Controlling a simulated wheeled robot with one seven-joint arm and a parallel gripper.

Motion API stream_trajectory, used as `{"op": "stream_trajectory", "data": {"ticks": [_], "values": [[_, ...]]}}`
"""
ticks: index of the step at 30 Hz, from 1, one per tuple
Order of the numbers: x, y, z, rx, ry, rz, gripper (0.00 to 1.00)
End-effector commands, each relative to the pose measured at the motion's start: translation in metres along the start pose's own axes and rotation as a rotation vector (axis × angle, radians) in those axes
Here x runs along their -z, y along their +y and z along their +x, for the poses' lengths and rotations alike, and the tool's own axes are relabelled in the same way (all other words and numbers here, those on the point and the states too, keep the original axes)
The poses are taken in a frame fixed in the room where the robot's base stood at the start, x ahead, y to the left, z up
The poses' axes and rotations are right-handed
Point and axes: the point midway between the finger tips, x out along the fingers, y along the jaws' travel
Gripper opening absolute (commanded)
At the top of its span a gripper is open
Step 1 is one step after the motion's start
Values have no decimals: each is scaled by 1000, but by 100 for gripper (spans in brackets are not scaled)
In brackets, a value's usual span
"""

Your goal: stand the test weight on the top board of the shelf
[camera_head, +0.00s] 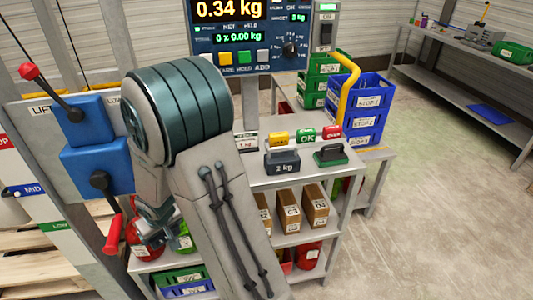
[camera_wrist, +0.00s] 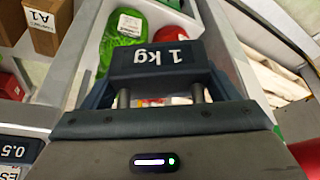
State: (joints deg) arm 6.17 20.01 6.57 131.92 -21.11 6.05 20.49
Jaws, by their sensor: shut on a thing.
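The test weight (camera_wrist: 168,58) is a dark grey block marked 1 kg, its label upside down in the wrist view. My gripper (camera_wrist: 160,105) is shut on it, and its two posts point towards the gripper. In the head view my gripper (camera_head: 155,230) is low at the left, largely hidden behind my arm, and the held weight cannot be made out clearly. The shelf's top board (camera_head: 352,168) is to the right of my arm. A dark 2 kg weight (camera_head: 282,161) and a green-based handled block (camera_head: 331,154) stand on it.
Yellow (camera_head: 278,137), green OK (camera_head: 306,135) and red (camera_head: 332,133) blocks line the top board's back. Brown boxes (camera_head: 288,213) stand on the board below. A blue lever panel (camera_head: 95,165) is left of my arm. A scale display (camera_head: 250,35) rises behind.

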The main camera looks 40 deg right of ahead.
Motion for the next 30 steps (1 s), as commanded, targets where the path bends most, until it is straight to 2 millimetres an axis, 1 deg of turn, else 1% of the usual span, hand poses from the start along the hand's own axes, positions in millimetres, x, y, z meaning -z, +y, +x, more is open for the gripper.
{"op": "stream_trajectory", "data": {"ticks": [5,9,14,23,30], "values": [[6,24,-20,-19,8,49,23],[9,52,-40,-41,10,107,23],[9,79,-61,-63,11,162,23],[6,124,-102,-103,12,258,23],[-3,163,-142,-142,13,347,23]]}}
